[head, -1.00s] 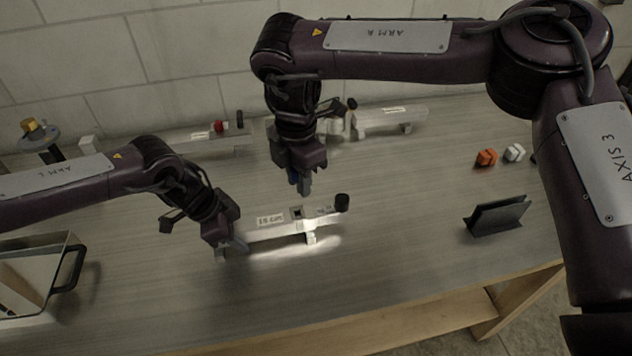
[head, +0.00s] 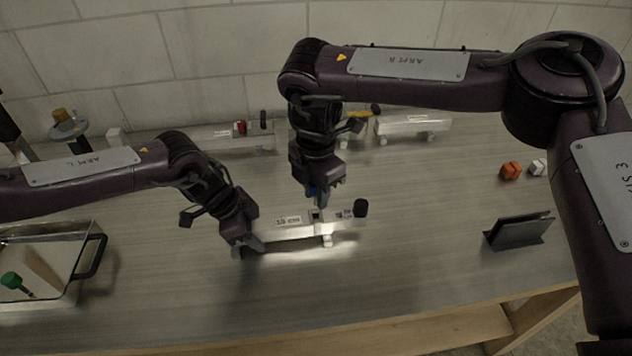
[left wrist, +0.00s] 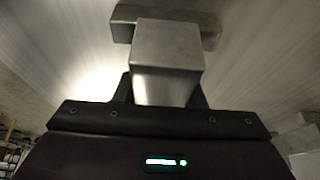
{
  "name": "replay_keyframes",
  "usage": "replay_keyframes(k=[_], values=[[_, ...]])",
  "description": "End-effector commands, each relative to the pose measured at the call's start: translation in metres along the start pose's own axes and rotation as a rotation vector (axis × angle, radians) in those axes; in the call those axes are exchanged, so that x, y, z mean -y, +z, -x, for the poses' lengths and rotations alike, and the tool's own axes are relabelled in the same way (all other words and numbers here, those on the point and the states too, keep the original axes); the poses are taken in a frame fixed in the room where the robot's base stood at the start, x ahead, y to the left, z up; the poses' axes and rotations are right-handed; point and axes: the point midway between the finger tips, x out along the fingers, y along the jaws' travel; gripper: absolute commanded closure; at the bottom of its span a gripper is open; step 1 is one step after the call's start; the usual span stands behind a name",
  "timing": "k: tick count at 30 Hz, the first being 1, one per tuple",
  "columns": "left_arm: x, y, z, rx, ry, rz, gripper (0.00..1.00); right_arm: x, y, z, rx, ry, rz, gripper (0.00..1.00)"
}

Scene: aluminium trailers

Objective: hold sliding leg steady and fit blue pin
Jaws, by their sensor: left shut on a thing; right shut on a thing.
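The silver trailer (head: 290,228) lies on the bench with a black knob at its right end and a dark square opening in its top. My left gripper (head: 250,245) is shut on the sliding leg at the trailer's left end. In the left wrist view the sliding leg (left wrist: 168,55) is a square grey metal bar with a crosspiece at its far end, held between the fingers. My right gripper (head: 320,201) points down just over the opening, shut on the blue pin (head: 312,190). The fingers mostly hide the pin; I cannot tell whether its tip is inside.
More silver trailers (head: 412,124) stand along the back wall. A glass tray (head: 92,258) with a green-capped item is at the left. Orange (head: 511,170) and white blocks and a dark stand (head: 518,231) are at the right. The front bench is clear.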

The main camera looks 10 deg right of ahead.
Motion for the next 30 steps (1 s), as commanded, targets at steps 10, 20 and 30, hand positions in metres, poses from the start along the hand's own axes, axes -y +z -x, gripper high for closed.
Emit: replay_keyframes(k=[10, 20, 30], values=[[0.000, 0.000, 0.001, 0.000, -0.001, 0.000, 0.97, 0.000, 0.000, -0.023, 0.001, 0.000, -0.001, 0.96], [0.001, 0.000, 0.001, 0.000, -0.001, 0.000, 0.97, 0.000, 0.000, -0.025, 0.001, 0.001, -0.001, 0.96], [0.001, 0.000, 0.001, -0.001, -0.001, 0.000, 0.97, 0.001, 0.000, -0.025, 0.000, 0.000, -0.001, 0.96]])
